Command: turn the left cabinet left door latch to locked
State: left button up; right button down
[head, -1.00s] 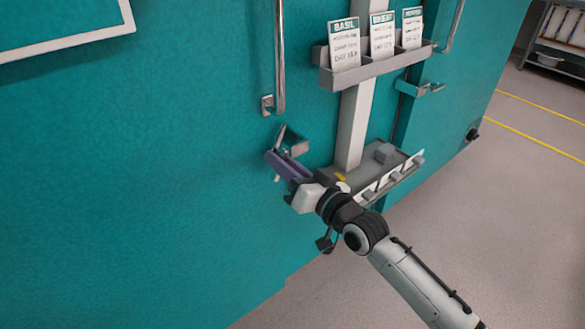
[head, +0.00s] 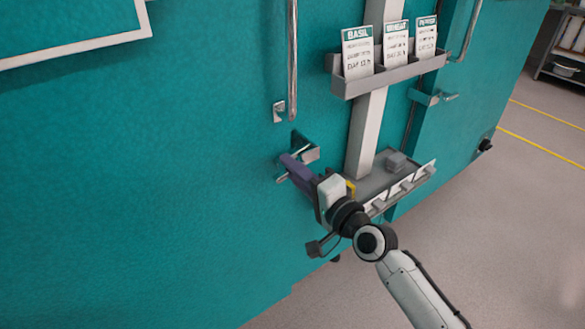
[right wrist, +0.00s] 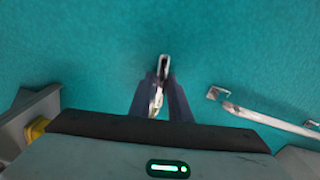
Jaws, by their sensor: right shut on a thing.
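The teal door (head: 150,190) fills the left and middle of the head view. Its metal latch (head: 308,152) sits below the lower end of the vertical door handle (head: 292,60). My right gripper (head: 288,170) is at the latch, with its dark purple fingers closed around the lever, which is partly hidden. In the right wrist view the latch (right wrist: 163,65) shows just beyond the fingertips, and a bright metal piece shows between the fingers (right wrist: 160,88). The lever's exact angle is hard to read. My left gripper is not in view.
A grey rack (head: 390,75) holds cards, including BASIL, on a pale post. Below it a grey tray (head: 372,188) juts out close to my right gripper. Another latch (head: 430,97) is on the door to the right. Open floor (head: 500,230) lies at the right.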

jog(key=shift+m, duration=1)
jog(key=c, duration=1.7)
grip_release()
jog(key=shift+o, duration=0.2)
jog(key=p+v, duration=0.1)
jog(key=v, duration=0.9)
jog(key=shift+s, duration=0.15)
